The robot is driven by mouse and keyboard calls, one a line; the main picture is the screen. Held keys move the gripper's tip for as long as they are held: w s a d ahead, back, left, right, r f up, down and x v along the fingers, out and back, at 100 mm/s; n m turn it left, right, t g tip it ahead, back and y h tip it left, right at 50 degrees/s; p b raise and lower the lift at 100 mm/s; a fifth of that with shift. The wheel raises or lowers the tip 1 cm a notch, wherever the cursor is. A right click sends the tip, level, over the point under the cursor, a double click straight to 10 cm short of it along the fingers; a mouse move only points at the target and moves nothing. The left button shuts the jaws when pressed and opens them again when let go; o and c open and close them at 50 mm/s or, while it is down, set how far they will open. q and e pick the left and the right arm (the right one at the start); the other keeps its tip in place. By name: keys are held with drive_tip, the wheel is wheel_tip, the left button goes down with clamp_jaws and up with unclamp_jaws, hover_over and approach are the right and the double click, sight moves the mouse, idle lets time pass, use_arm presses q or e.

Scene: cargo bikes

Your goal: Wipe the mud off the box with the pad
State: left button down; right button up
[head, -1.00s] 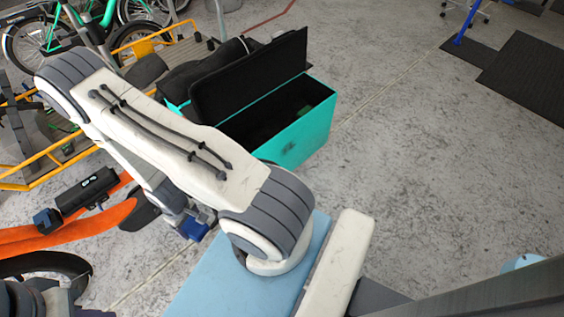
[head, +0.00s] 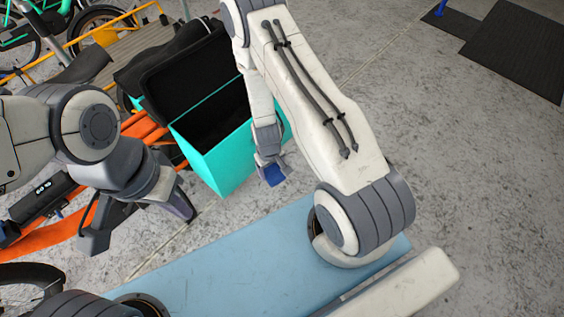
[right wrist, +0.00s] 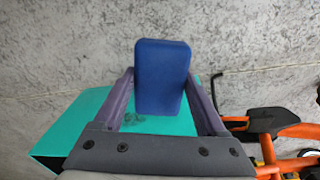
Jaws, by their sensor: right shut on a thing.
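The turquoise box (head: 216,160) stands left of centre in the head view, its black lid (head: 186,62) open. My right gripper (head: 270,170) is shut on the blue pad (head: 275,176), which also shows in the right wrist view (right wrist: 162,65). My left gripper (head: 140,230) is open and empty, lower left of the box.
Orange bike parts (head: 45,232) lie at the left, near my left arm. A yellow-framed cargo bike (head: 125,50) stands behind the box. Dark mats (head: 512,50) lie at the upper right. The grey floor (head: 470,170) at the right is clear.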

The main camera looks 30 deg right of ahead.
drive_tip(key=w+d+f+n+t+h+b, duration=0.1)
drive_tip(key=w+d+f+n+t+b, duration=0.2)
drive_tip(key=w+f+b, duration=0.6)
drive_tip(key=n+t+y+b, duration=0.9)
drive_tip(key=t+b, duration=0.4)
drive_tip(key=b, duration=2.5)
approach(251, 145)
drive_tip(key=shift+n+h, duration=0.4)
drive_tip(key=shift+h, duration=0.2)
drive_tip(key=shift+a+p+x, duration=0.2)
drive_tip(key=shift+p+x, duration=0.05)
drive_tip(key=shift+x, duration=0.95)
drive_tip(key=shift+a+p+x, duration=0.2)
drive_tip(key=shift+x, duration=0.95)
drive_tip(key=shift+w+a+r, duration=0.2)
drive_tip(key=shift+w+a, duration=0.1)
drive_tip(key=shift+w, duration=0.4)
drive_tip(key=shift+d, duration=0.1)
